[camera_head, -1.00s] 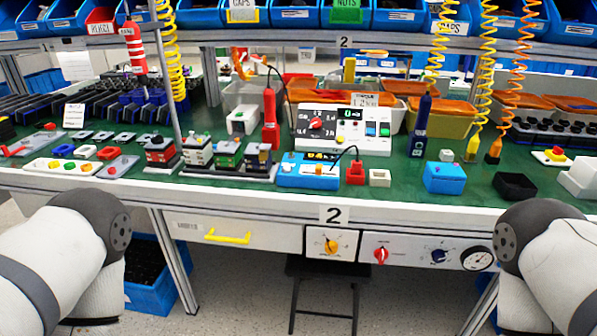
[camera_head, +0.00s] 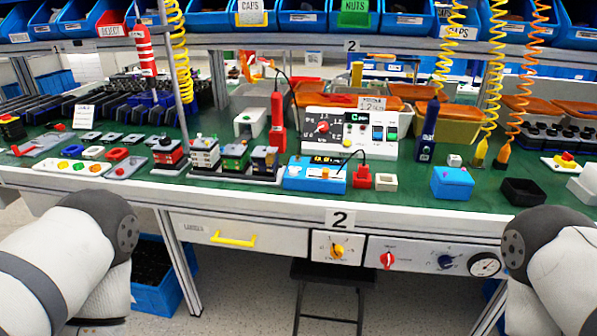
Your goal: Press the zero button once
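A white instrument panel (camera_head: 350,145) stands on the green bench top near the middle, with a red dial (camera_head: 323,127), a small green display (camera_head: 358,117) and several coloured buttons. In front of it is a blue device (camera_head: 313,178) with a lit display and a few small buttons. The button labels are too small to read, so I cannot tell which button is zero. Only my arm links show at the lower left and lower right corners, apart from the bench. Neither of my grippers is in view.
The bench front holds a drawer with a yellow handle (camera_head: 232,240), a yellow knob panel (camera_head: 337,248) and a red-knob panel (camera_head: 387,259). A red bottle-like tool (camera_head: 277,122), a blue box (camera_head: 452,183) and a black tray (camera_head: 523,191) stand on the bench. Coiled cords hang above.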

